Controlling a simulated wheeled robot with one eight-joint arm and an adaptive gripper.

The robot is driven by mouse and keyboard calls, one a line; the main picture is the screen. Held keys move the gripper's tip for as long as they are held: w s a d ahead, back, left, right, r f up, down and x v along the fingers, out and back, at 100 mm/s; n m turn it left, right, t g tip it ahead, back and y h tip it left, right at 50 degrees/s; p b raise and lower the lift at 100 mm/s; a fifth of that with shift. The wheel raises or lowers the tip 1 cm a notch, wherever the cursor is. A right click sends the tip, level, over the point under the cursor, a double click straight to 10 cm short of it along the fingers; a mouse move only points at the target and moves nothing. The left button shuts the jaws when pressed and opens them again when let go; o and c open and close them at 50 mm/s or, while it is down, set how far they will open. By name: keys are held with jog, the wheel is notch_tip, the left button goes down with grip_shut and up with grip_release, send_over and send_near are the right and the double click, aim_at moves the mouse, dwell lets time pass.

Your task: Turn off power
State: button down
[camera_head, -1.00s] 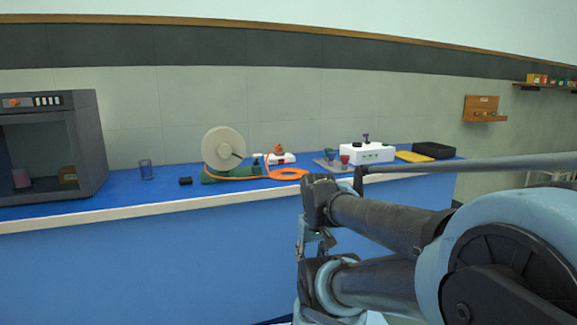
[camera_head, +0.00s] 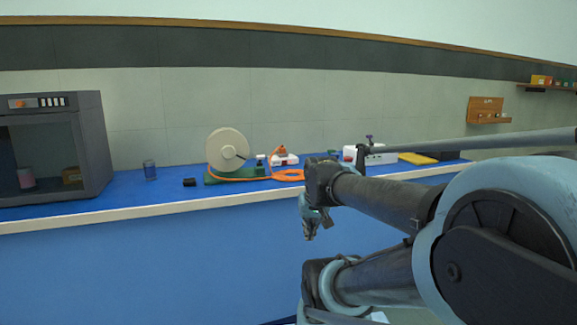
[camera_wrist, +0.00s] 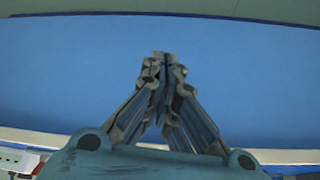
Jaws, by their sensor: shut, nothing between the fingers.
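A white power strip (camera_head: 290,161) with an orange plug (camera_head: 281,151) lies on the blue bench, right of a cream disc on a green base. An orange cable (camera_head: 288,176) coils in front of it. A white box (camera_head: 383,157) with a dark knob on top stands further right, partly behind my arm. My gripper (camera_head: 309,236) hangs in front of the bench face, below its top edge and apart from everything. I cannot make out a switch's position.
The cream disc (camera_head: 227,149), a small black block (camera_head: 189,182), a glass (camera_head: 150,170) and a grey cabinet (camera_head: 52,148) stand on the bench (camera_head: 120,194). A yellow pad (camera_head: 417,158) lies at right. The bench front strip is largely clear.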

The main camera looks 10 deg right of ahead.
aim_at(287, 162)
jog(key=w+r+m+t, duration=0.2)
jog(key=w+r+m, duration=0.1)
jog(key=w, duration=0.8)
jog(key=w+r+m+t+y, duration=0.1)
jog(key=w+r+m, duration=0.3)
jog(key=w, duration=0.7)
jog(key=w+d+r+m+t+y, duration=0.1)
jog(key=w+r+m+t, duration=0.2)
jog(key=w, duration=0.7)
jog(key=shift+w+r, duration=0.4)
jog(key=shift+r, duration=0.15)
jog(key=w+d+m, duration=0.1)
jog(key=w, duration=0.2)
jog(key=w+d+m+t, duration=0.1)
jog(key=w+m, duration=0.1)
jog(key=w, duration=0.1)
jog(key=w+d+m+t, duration=0.1)
jog(key=w, duration=0.1)
jog(key=shift+w+d+f+m+y, duration=0.15)
jog(key=shift+w+f+m+y, duration=0.15)
jog(key=shift+w+f+m, duration=0.1)
jog(key=shift+w+d+f+m, duration=0.15)
jog(key=shift+w+d+m, duration=0.2)
jog(key=shift+w, duration=0.35)
